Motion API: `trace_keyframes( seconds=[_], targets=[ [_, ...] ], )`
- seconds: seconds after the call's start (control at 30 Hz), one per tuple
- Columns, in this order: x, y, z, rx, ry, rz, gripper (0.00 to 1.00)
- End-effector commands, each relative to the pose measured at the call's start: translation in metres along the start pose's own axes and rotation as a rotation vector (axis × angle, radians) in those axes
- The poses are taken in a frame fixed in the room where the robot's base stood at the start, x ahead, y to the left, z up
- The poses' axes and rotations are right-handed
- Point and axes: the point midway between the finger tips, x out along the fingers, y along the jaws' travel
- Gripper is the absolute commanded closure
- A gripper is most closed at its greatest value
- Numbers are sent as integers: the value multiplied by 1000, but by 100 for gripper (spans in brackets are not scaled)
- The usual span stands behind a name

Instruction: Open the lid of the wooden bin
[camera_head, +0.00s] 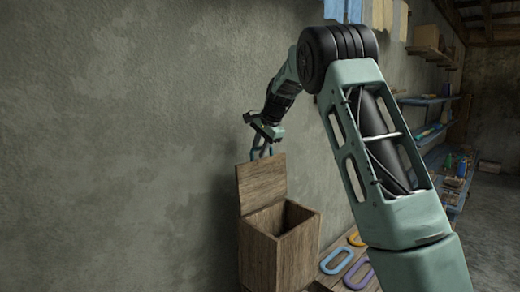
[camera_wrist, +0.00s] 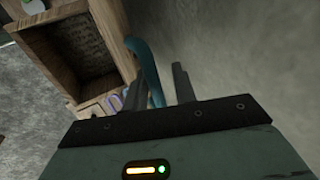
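The wooden bin (camera_head: 275,250) stands by the wall. Its lid (camera_head: 262,183) is up, standing nearly upright at the back edge, so the bin's mouth is open. In the wrist view the open bin (camera_wrist: 120,55) shows at upper left with its dark inside. A curved teal handle (camera_wrist: 147,68) rises beside the bin in the wrist view. My gripper (camera_head: 262,150) is just above the lid's top edge. In the wrist view its fingers (camera_wrist: 158,90) are apart, with the handle's lower end between them, closer to the left finger. Whether they touch it is unclear.
Coloured oval rings, including a blue one (camera_head: 337,260), lie on a low wooden surface right of the bin. Shelves (camera_head: 430,100) with items line the wall farther right. The wall (camera_head: 110,130) is close behind the bin and bare to its left.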

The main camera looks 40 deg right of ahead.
Motion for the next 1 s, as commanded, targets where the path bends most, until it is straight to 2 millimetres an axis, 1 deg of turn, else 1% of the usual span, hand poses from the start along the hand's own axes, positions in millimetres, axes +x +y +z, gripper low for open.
trace_keyframes(
  seconds=[0.03,0.2,0.27,0.37,0.47,0.8,1.0],
  targets=[
    [3,2,1,1,-3,6,71],
    [3,3,1,2,-4,8,71],
    [1,3,0,2,-4,7,71],
    [-8,3,0,1,-3,5,71],
    [-26,3,0,0,0,1,71],
    [-108,2,0,0,2,-3,71],
    [-149,1,0,1,2,-2,71]
  ],
)
